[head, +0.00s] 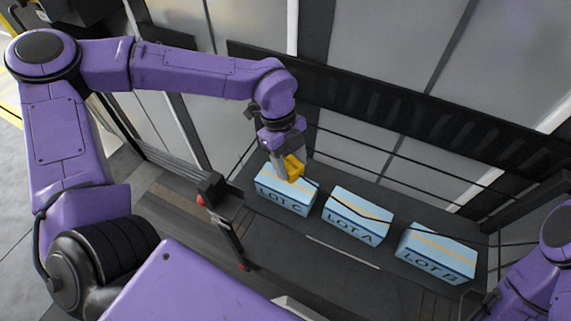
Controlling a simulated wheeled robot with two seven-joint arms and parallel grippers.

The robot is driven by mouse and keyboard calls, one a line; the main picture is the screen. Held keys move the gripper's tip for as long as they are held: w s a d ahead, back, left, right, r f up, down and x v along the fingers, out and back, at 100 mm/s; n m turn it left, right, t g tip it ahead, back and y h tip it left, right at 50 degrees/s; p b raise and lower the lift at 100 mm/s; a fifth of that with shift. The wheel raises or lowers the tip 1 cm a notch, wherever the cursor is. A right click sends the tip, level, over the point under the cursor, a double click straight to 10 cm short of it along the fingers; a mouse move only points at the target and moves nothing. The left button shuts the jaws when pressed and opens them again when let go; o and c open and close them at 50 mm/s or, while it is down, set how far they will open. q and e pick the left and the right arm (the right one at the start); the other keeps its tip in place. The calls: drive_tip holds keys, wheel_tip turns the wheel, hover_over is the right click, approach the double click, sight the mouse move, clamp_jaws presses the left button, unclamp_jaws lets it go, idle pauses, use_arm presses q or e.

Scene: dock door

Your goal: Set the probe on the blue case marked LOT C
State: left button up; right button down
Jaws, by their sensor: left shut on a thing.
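My left gripper (283,168) is over the blue case marked LOT C (285,199), the leftmost of three cases in a row. It is shut on a yellow piece, which I take to be the probe (294,167). The probe overlaps the top of the LOT C case in the head view; I cannot tell whether it touches the case. The fingers partly hide the probe and part of the case's top. My right arm shows only at the lower right edge, and its gripper is out of view.
Two similar blue cases, LOT A (356,218) and LOT B (436,254), stand to the right on the same dark shelf (340,248). Thin dark rails run behind the cases. A dark post with red tips (225,215) stands left of LOT C.

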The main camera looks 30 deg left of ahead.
use_arm(q)
drive_tip(key=f, duration=0.1)
drive_tip(key=a+f+p, duration=0.1)
drive_tip(key=f, duration=0.2)
drive_tip(key=shift+w+a+f, duration=0.15)
drive_tip(key=shift+w+a, duration=0.05)
drive_tip(key=shift+a, duration=0.15)
drive_tip(key=shift+w+f, duration=0.1)
drive_tip(key=shift+f, duration=0.35)
drive_tip(key=o, duration=0.7)
drive_tip(key=shift+f, duration=0.15)
drive_tip(key=o, duration=0.4)
